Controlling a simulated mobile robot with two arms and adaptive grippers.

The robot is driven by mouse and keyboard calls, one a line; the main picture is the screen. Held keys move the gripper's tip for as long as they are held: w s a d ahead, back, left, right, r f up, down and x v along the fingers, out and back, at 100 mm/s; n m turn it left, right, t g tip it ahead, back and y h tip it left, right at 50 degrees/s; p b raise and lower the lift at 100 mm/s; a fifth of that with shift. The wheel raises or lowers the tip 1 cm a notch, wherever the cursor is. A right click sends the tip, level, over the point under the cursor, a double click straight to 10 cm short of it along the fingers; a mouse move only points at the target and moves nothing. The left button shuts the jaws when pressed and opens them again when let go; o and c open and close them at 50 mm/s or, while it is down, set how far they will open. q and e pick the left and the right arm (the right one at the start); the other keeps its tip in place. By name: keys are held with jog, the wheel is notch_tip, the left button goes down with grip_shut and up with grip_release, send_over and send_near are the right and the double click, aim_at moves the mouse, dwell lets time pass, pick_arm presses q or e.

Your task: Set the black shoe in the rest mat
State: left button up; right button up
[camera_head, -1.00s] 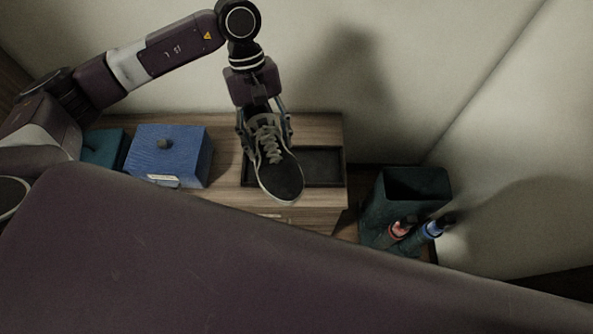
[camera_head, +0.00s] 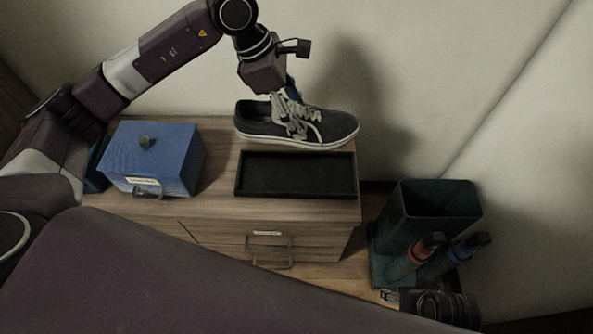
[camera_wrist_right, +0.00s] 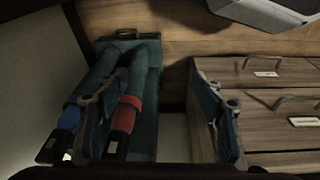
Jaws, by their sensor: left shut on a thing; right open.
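The black shoe (camera_head: 262,124) has a white sole and grey laces. It is held level, toe to the right, above the back part of the wooden cabinet top. My left gripper (camera_head: 293,120) comes from above and is shut on the shoe near its laces. The rest mat (camera_head: 347,176) is a black rectangular tray with a raised rim, lying empty on the cabinet top, just in front of and below the shoe. My right gripper (camera_wrist_right: 159,125) is open and empty in the right wrist view, with an umbrella stand beyond its left finger.
A blue box (camera_head: 160,165) with a knob stands left of the mat on the wooden cabinet (camera_head: 215,205). A dark green stand (camera_head: 425,210) with red-banded and blue-banded umbrellas is right of the cabinet. The wall rises close behind.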

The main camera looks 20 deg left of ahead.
pick_arm(q)
notch_tip(320, 180, down, 14)
jog(key=shift+f+b, duration=0.25)
jog(key=shift+b, duration=0.75)
jog(key=shift+f, duration=1.8)
pick_arm(e)
jog(key=v, duration=0.7)
jog(key=shift+w+r+t, duration=0.15)
jog(key=shift+r+t, duration=0.1)
jog(key=shift+t, duration=0.05)
pick_arm(q)
jog(key=shift+b, duration=0.3)
pick_arm(e)
jog(key=shift+d, duration=0.1)
pick_arm(q)
jog(key=shift+f, duration=0.1)
jog(key=o, duration=1.6)
pick_arm(e)
jog(key=shift+f, duration=0.1)
